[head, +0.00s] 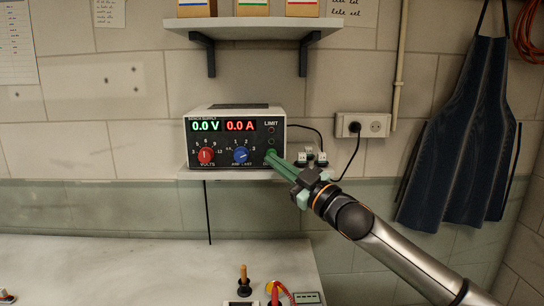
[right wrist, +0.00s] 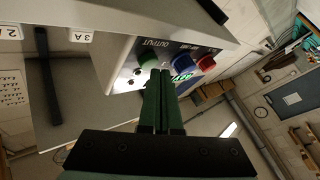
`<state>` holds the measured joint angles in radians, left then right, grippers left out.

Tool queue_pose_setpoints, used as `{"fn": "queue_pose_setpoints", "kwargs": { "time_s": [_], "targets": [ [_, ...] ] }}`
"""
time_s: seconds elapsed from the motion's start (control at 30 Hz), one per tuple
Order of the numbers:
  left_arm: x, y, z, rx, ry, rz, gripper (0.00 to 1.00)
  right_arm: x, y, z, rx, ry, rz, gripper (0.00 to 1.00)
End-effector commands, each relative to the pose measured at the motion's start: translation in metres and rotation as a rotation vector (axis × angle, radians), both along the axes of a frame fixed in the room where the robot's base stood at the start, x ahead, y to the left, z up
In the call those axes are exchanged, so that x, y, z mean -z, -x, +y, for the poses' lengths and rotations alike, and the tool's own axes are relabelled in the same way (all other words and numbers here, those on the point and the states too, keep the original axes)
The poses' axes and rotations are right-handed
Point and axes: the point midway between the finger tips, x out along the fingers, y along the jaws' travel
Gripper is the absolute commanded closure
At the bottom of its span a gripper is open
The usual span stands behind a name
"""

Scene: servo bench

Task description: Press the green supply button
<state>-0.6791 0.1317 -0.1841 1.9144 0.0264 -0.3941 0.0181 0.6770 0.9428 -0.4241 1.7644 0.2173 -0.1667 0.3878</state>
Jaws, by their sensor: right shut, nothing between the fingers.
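The bench supply (head: 236,140) stands on a wall shelf, its displays reading 0.0 V and 0.0 A. It has a red volts knob (head: 206,155) and a blue amp-limit knob (head: 241,155). My right gripper (head: 272,157) is shut and empty, its green fingertips at the supply's lower right front, largely covering the button in the head view. In the right wrist view, the green button (right wrist: 147,59) shows under the OUTPUT label, just beside and beyond the tips of my right gripper (right wrist: 160,73). I cannot tell whether they touch. My left gripper is not in view.
A wall socket (head: 363,125) with a plugged cable is right of the supply. Small switches (head: 315,158) stand close to the gripper on the shelf. An upper shelf (head: 255,27) holds boxes. The bench (head: 130,265) below is mostly clear, with plugs and a red lead at its right.

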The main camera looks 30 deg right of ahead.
Motion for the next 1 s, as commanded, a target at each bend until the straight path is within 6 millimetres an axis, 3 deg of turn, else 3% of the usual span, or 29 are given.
{"fn": "queue_pose_setpoints", "kwargs": {
  "time_s": [1.0],
  "targets": [
    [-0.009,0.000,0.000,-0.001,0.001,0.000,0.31,0.000,-0.008,-0.004,0.000,0.000,0.000,1.00]
  ]
}}
